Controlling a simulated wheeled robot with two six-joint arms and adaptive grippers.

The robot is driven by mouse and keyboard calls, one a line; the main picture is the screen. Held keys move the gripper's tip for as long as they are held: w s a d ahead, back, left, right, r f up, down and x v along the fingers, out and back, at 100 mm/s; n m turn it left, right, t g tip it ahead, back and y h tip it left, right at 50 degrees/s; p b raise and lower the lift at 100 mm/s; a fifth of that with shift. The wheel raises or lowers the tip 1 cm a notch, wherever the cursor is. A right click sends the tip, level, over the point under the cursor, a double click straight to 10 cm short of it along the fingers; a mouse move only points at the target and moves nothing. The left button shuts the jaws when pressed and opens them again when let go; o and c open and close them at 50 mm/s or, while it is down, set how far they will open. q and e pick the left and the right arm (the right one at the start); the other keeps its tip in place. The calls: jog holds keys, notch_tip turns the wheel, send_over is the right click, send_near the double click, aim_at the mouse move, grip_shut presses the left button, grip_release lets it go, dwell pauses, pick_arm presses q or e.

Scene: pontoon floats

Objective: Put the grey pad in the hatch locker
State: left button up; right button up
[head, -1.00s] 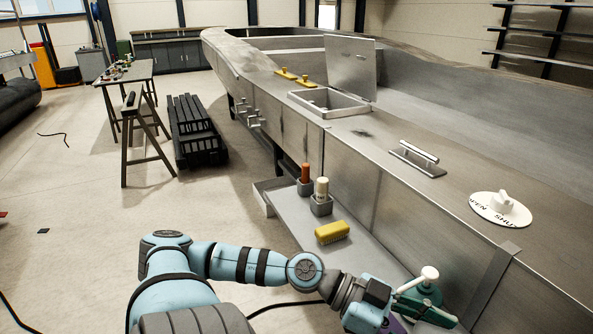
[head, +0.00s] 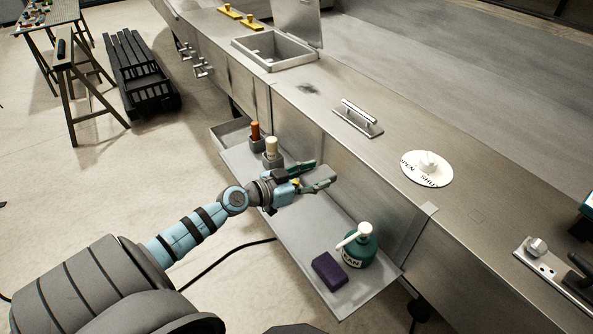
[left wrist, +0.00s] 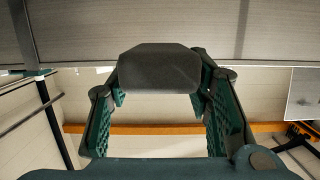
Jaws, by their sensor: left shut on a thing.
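My left gripper (head: 310,178) is shut on the grey pad (head: 324,175) and holds it above the side shelf, close to the boat's metal side. In the left wrist view the dark grey pad (left wrist: 158,70) sits between the two green fingers. The hatch locker (head: 250,55) is a square metal box with a raised rim, set in the deck farther back. Its lid (head: 297,20) stands open. The locker's floor is only partly visible. My right gripper is not in view.
The shelf (head: 350,295) holds a green pump bottle (head: 361,251), a purple block (head: 329,270) and handled tools in cups (head: 271,163). A deck handle (head: 358,118) and white dial (head: 427,167) stand on the deck. Yellow cleats (head: 240,17) lie beyond the locker.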

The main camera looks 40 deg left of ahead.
pick_arm(q)
jog(key=b, duration=1.5)
send_over(311, 229)
notch_tip(311, 229, down, 17)
jog(key=shift+a+f, duration=0.1)
notch_tip(311, 229, down, 4)
jog(key=b, duration=0.3)
jog(key=shift+r, duration=0.45)
jog(key=shift+f, duration=0.2)
jog(key=o, duration=1)
jog(key=shift+r, duration=0.1)
